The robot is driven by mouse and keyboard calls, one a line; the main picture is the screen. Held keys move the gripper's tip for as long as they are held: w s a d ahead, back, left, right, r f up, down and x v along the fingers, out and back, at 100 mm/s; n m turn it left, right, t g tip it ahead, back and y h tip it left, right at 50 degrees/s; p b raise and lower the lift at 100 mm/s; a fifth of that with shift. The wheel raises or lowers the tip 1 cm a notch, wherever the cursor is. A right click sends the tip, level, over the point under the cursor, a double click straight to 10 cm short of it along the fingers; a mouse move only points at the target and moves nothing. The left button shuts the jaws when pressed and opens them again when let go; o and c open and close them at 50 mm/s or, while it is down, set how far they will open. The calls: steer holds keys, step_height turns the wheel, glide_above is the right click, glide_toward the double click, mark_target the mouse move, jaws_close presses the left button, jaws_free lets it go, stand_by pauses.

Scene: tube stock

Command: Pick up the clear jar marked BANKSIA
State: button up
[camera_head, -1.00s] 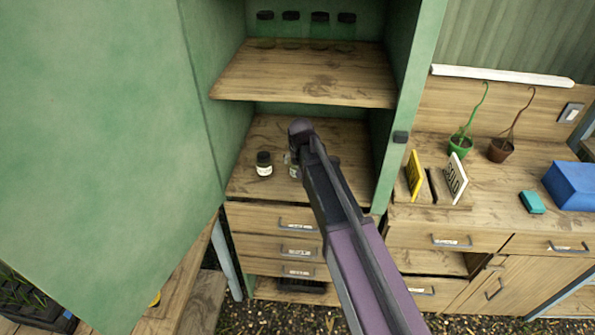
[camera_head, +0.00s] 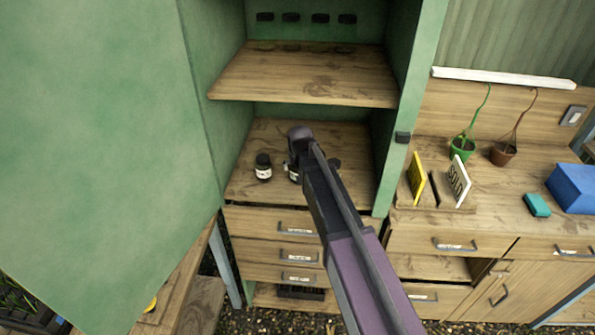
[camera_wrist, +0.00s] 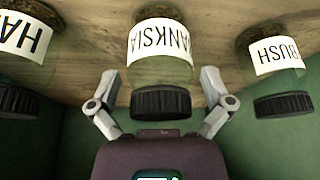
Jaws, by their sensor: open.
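The clear jar marked BANKSIA (camera_wrist: 162,60) has a white label and a black ribbed lid; "ANKSIA" is readable in the wrist view. My gripper (camera_wrist: 160,82) is open, with one finger on each side of this jar. Contact between fingers and jar cannot be made out. In the head view my gripper (camera_head: 300,148) is inside the green cabinet, over its lower shelf, and partly hides a jar there.
In the wrist view a jar with "HA" on its label (camera_wrist: 24,38) stands left and a jar marked BUSH (camera_wrist: 275,58) right. The head view shows a jar (camera_head: 263,168) left of my gripper. An upper shelf (camera_head: 300,82) overhangs; the cabinet door (camera_head: 100,130) stands open.

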steer(key=c, duration=1.1)
steer(key=shift+r, duration=0.2)
steer(key=shift+c, duration=0.2)
step_height(320, 180, up, 4)
steer(key=p, duration=0.4)
steer(key=shift+f, duration=0.15)
steer(key=s+d+p, duration=0.1)
steer(key=s+d, duration=0.1)
steer(key=s, duration=1.3)
steer(key=shift+s+d+r, duration=0.3)
steer(key=shift+s+r, duration=0.1)
steer(key=shift+r, duration=0.05)
